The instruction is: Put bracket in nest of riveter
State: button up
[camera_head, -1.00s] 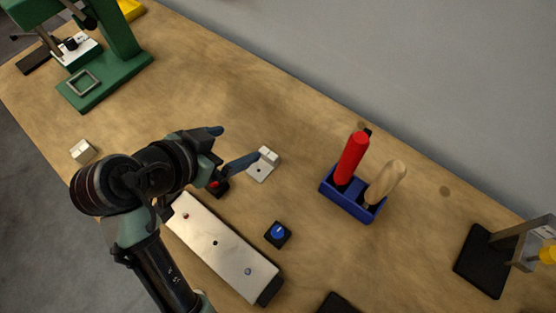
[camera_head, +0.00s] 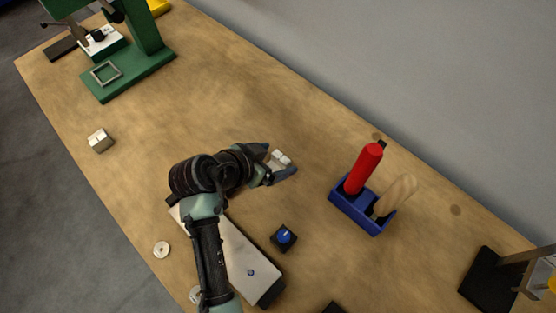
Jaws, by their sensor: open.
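The bracket (camera_head: 283,156), a small pale metal piece, lies on the bench near the middle of the view. My gripper (camera_head: 279,160) is open, with one finger on each side of the bracket. I cannot tell whether the fingers touch it, and part of it is hidden by them. A green press-like machine (camera_head: 150,45), which looks like the riveter, stands at the upper left. A square grey frame (camera_head: 119,68) lies on its green base, and a white fixture (camera_head: 108,47) sits under its head. I cannot tell for sure which is the nest.
A blue holder (camera_head: 345,213) with a red-handled and a wooden-handled tool stands right of my gripper. A blue-knobbed black box (camera_head: 284,237) and a pale plate (camera_head: 236,256) lie below. A small pale block (camera_head: 100,140) sits left. The bench between gripper and green machine is clear.

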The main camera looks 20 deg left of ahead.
aim_at(277, 166)
jog(key=shift+x, duration=0.75)
grip_shut()
notch_tip(277, 166, up, 10)
dwell(0.4)
